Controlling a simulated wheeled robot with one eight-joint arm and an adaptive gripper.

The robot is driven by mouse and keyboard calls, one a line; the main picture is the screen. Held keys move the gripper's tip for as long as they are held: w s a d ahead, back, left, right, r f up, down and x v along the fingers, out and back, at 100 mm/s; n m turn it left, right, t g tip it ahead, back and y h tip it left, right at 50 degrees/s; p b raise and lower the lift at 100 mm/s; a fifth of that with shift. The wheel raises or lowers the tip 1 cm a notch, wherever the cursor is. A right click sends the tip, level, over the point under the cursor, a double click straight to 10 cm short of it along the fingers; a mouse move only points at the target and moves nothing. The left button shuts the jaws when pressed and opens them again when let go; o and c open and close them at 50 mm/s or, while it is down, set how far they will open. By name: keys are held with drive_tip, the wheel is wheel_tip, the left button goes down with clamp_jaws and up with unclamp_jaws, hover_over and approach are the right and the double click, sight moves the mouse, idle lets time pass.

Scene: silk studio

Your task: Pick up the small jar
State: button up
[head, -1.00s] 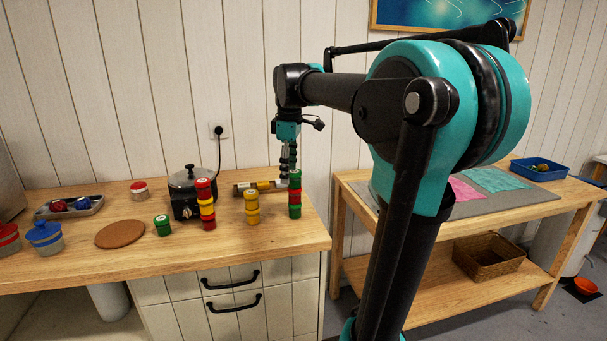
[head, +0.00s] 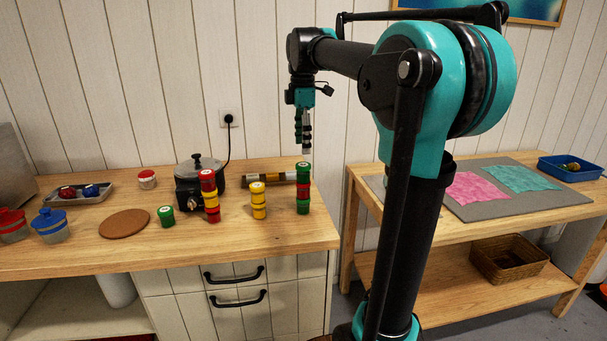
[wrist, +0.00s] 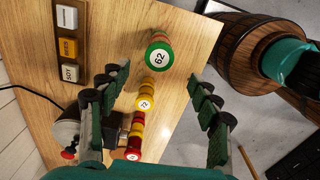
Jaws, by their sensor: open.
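Small round lidded jars stand in stacks on the wooden counter. The right stack (head: 303,190) is green over red over green; its green top jar, with a white "62" disc (wrist: 159,58), shows in the wrist view. Left of it are a yellow stack (head: 258,202), whose top shows "72" (wrist: 146,104) in the wrist view, and a red and yellow stack (head: 210,198). A single green jar (head: 166,216) stands further left. I cannot tell which is meant by the small jar. My gripper (head: 305,152) is open and empty, pointing down above the right stack.
A black cooker (head: 190,190) stands behind the red and yellow stack. A labelled bar (head: 262,178) lies at the back. A brown round mat (head: 124,224), a grey tray (head: 50,197) and lidded pots (head: 50,225) are on the left. The counter's right edge is close to the right stack.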

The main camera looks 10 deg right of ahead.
sight(303, 165)
wheel_tip(303, 165, down, 8)
drive_tip(key=shift+f, duration=0.1)
idle(0.4)
drive_tip(key=c, duration=1.3)
drive_tip(key=shift+r, duration=0.2)
